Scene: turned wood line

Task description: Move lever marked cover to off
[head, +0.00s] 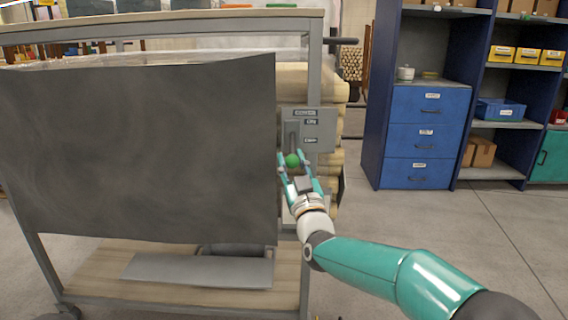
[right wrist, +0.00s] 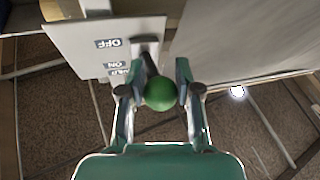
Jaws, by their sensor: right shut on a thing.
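The grey lever plate (head: 322,130), with a top label reading roughly "COVER" and two smaller labels below, is fixed to the frame's right post. In the right wrist view this plate (right wrist: 75,42) shows OFF and ON labels. The lever's green knob (head: 292,160) sits at the low end of the plate's slot; its dark stem shows behind the knob (right wrist: 160,94) in the right wrist view. My right gripper (head: 295,165) is shut on the knob, with a finger on each side (right wrist: 158,90). My left gripper is out of view.
A dark sheet panel (head: 140,150) hangs on the wheeled frame just left of the lever. Pale rolls (head: 305,80) lie behind the plate. A blue drawer cabinet (head: 422,135) stands back right. The floor (head: 440,225) between is clear.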

